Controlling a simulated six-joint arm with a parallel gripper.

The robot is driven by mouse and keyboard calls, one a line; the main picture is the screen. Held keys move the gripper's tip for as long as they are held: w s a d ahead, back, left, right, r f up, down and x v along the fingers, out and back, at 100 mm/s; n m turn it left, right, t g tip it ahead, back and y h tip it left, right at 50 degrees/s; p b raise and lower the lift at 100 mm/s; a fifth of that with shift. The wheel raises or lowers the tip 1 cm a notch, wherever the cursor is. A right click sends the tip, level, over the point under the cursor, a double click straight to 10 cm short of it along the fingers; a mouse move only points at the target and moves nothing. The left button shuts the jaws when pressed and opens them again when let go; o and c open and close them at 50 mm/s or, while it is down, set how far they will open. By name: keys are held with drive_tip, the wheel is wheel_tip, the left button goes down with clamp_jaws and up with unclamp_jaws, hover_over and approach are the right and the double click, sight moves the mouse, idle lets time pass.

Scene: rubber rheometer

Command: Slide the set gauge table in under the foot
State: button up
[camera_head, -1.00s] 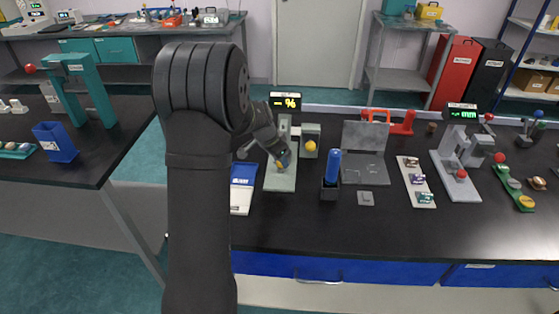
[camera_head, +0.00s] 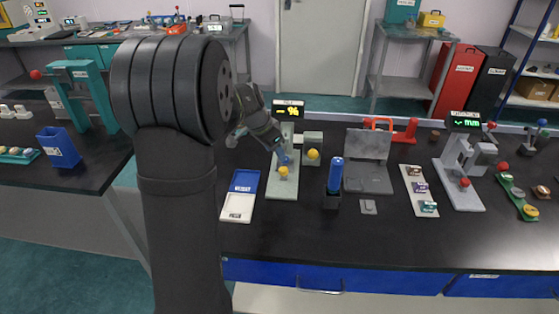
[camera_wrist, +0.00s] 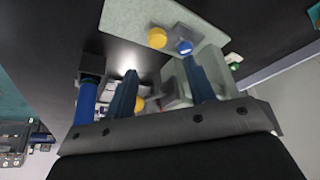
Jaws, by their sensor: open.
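In the head view, a pale green instrument base (camera_head: 284,188) stands on the bench under a small yellow "%" display (camera_head: 289,110). A yellow knob (camera_head: 283,171) sits on this base, and another yellow knob (camera_head: 312,154) is on a grey block beside it. A grey gauge (camera_head: 465,172) with a red knob and a green "mm" display (camera_head: 465,122) stands at the right. I cannot tell the foot clearly.
A blue cylinder (camera_head: 335,174) in a black holder, a grey hinged plate (camera_head: 367,177) and a blue-and-white box (camera_head: 240,194) stand close by. The bench front is clear.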

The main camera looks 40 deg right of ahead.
sight(283, 173)
drive_tip(key=v, duration=0.8)
drive_tip(key=shift+r, duration=0.25)
drive_tip(key=shift+f, duration=0.1)
drive_tip(key=x, duration=1.7)
drive_tip(key=shift+f, duration=0.2)
drive_tip(key=shift+s+a, duration=0.1)
drive_tip(key=shift+r, duration=0.1)
drive_tip(key=v, duration=1.8)
drive_tip(key=x, duration=1.7)
drive_tip(key=shift+f, duration=0.3)
drive_tip(key=shift+s+f, duration=0.1)
drive_tip(key=shift+f, duration=0.15)
drive_tip(key=shift+s+a, duration=0.45)
drive_tip(key=shift+s, duration=0.1)
